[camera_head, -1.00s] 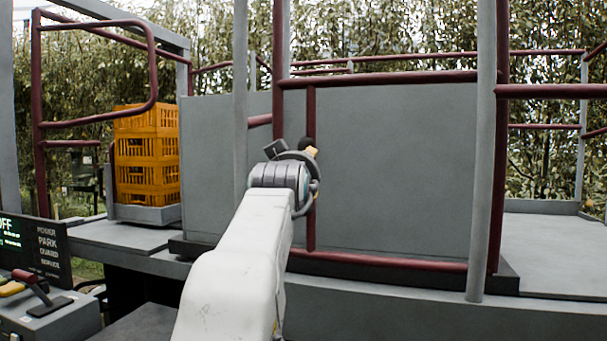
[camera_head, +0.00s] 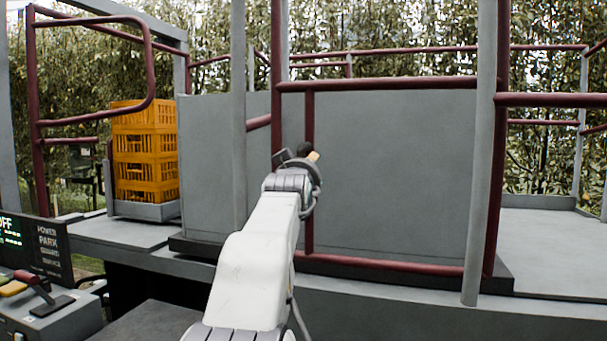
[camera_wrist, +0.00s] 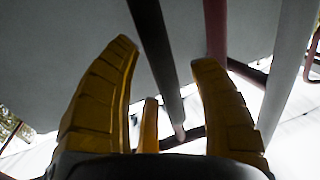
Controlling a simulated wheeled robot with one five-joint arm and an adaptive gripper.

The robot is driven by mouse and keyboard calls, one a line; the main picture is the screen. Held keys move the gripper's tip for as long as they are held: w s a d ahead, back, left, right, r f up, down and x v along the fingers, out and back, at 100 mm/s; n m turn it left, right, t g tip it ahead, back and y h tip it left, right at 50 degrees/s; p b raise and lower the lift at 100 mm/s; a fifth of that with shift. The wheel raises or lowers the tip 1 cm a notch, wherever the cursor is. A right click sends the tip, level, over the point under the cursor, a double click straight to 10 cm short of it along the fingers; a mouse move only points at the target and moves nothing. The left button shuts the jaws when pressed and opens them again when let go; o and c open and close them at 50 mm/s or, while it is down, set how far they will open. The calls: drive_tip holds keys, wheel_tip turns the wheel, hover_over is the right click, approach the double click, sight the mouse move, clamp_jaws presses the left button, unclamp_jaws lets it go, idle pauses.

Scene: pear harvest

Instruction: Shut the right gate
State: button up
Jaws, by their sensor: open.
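A thick dark red rail (camera_head: 555,99) runs from a red post to the right edge in the head view. It may be part of the right gate, but I cannot tell, and its far end is out of frame. My gripper (camera_head: 308,156) is at the end of my white arm, well left of that rail. It appears in front of the grey panel, by a thin red upright (camera_head: 309,215). In the wrist view the yellow fingers of my gripper (camera_wrist: 165,58) are apart, with a dark bar (camera_wrist: 158,55) showing between them. I cannot tell whether they touch it.
A red looped gate frame (camera_head: 150,65) is at the left, near stacked orange crates (camera_head: 145,165). Grey posts (camera_head: 484,180) stand in front of the railing. The grey deck (camera_head: 555,245) at the right is clear. A control box (camera_head: 50,310) is at lower left.

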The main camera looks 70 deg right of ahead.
drive_tip(key=shift+o, duration=0.2)
clamp_jaws()
idle(0.4)
